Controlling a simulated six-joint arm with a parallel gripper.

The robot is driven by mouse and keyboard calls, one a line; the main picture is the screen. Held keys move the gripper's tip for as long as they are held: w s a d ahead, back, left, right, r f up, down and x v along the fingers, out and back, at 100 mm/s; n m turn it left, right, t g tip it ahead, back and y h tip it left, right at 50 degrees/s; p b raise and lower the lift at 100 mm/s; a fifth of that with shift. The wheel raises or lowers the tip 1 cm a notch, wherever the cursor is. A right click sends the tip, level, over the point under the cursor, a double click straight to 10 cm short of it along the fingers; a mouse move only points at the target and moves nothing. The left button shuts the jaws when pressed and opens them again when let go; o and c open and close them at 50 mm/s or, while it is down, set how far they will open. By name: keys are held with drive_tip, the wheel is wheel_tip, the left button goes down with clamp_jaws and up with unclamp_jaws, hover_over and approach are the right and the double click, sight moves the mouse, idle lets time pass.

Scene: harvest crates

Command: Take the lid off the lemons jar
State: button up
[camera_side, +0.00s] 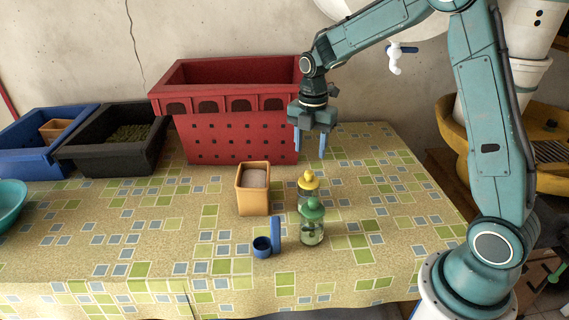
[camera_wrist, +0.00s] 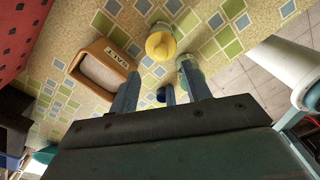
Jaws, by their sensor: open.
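A jar with a yellow lid (camera_side: 308,181) stands on the patterned tablecloth, partly hidden by a jar with a green lid (camera_side: 312,211) just in front of it. I cannot read a lemons label on either jar. Both lids sit on their jars. In the wrist view the yellow lid (camera_wrist: 161,44) is seen from above, beyond the fingertips, and the green lid (camera_wrist: 186,64) is partly hidden by a finger. My gripper (camera_side: 309,150) is open and empty, fingers pointing down, above the yellow-lidded jar and apart from it.
A tan box (camera_side: 254,202) marked SALT stands left of the jars. A small blue cup (camera_side: 262,246) and an upright blue piece (camera_side: 275,232) are in front. A red crate (camera_side: 240,150) stands behind; black (camera_side: 75,157) and blue (camera_side: 25,162) crates are left. The cloth's right side is clear.

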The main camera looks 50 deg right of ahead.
sight(309, 172)
drive_tip(key=shift+f, duration=1.55)
drive_tip(key=shift+f, duration=0.15)
drive_tip(key=shift+f, duration=2.45)
drive_tip(key=shift+c, duration=0.5)
clamp_jaws()
